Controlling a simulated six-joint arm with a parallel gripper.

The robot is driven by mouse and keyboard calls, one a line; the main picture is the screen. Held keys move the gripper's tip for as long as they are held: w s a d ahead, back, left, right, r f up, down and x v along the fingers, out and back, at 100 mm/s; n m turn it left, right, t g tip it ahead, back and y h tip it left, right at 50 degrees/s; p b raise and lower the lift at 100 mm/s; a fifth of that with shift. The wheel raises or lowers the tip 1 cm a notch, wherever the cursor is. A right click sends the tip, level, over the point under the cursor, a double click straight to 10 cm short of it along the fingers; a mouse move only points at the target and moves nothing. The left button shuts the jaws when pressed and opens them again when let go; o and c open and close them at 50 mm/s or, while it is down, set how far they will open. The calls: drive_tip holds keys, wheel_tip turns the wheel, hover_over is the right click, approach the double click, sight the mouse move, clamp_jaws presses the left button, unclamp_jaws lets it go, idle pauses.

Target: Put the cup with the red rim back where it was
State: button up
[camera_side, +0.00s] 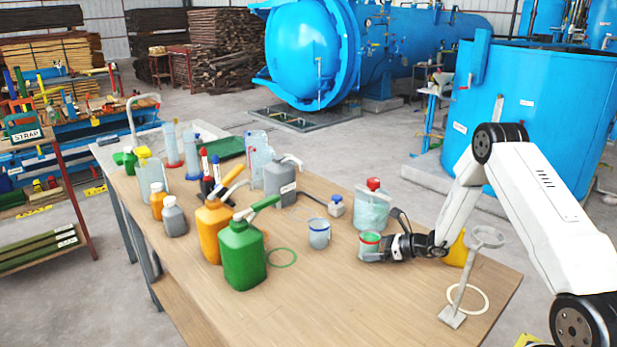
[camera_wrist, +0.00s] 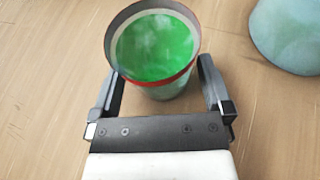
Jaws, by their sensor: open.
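The cup with the red rim (camera_side: 368,254) stands upright on the wooden table, near its right part. In the wrist view the cup (camera_wrist: 155,88) has a grey wall, a red band at the rim and green inside. My gripper (camera_side: 380,247) is low at the table beside the cup, coming from the right. In the wrist view my gripper (camera_wrist: 158,72) is open, with one finger on each side of the cup's near part. A gap shows beside the cup on both sides. A green ring (camera_side: 281,264) and a white ring (camera_side: 484,299) lie on the table.
A blue-rimmed cup (camera_side: 319,236) stands left of the red-rimmed one. A red-capped bottle (camera_side: 371,211) stands close behind it. A metal ring stand (camera_side: 463,285) is at the right, near my arm. Green (camera_side: 242,258) and orange (camera_side: 211,232) jugs stand left. The front table is clear.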

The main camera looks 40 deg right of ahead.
drive_tip(key=shift+v, duration=1.15)
wheel_tip(320, 180, up, 5)
drive_tip(key=shift+r, duration=0.95)
